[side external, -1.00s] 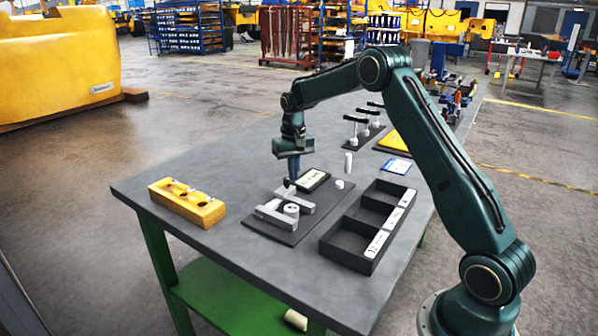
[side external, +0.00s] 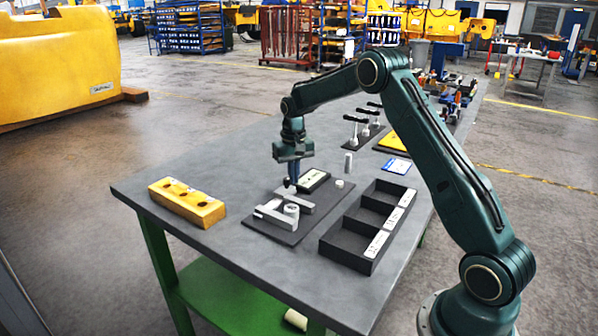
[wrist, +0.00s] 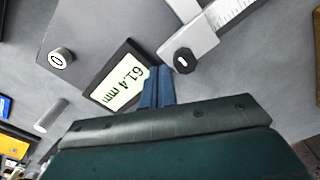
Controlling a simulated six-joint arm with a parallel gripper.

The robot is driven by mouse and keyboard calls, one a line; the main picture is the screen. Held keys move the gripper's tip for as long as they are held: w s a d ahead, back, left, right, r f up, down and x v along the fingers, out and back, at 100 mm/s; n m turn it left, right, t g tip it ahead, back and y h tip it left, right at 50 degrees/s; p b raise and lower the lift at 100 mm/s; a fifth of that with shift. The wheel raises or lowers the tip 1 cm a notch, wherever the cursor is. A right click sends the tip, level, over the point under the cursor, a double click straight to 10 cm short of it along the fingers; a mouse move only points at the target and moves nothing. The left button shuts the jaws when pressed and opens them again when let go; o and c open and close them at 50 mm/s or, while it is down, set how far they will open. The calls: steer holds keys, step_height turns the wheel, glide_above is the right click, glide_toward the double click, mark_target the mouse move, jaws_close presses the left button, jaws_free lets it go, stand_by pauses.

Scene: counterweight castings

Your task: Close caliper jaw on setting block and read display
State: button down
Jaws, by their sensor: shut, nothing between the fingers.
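The grey caliper (side external: 268,216) lies on a dark mat (side external: 262,228), and its sliding jaw part also shows in the wrist view (wrist: 196,40). A short round grey piece (side external: 291,209), which looks like the setting block, sits between the caliper's jaws; I cannot tell whether both jaws touch it. The display (side external: 314,181) lies at the mat's far side and in the wrist view (wrist: 120,92) reads 61.4 mm. My gripper (side external: 291,187) points down by the sliding jaw, between it and the display. Its blue fingers (wrist: 157,72) are shut and empty beside the jaw's dark knob (wrist: 183,60).
A round button marked 0 (wrist: 60,57) stands near the display. A black divided tray (side external: 347,252) is right of the mat, a yellow holed block (side external: 187,203) left. The table's left middle is clear.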

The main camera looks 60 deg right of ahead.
steer(key=shift+a, duration=1.3)
stand_by(0.9)
steer(key=shift+r, duration=0.15)
steer(key=shift+d+r, duration=0.15)
steer(key=shift+r, duration=3.2)
steer(key=shift+r, duration=0.1)
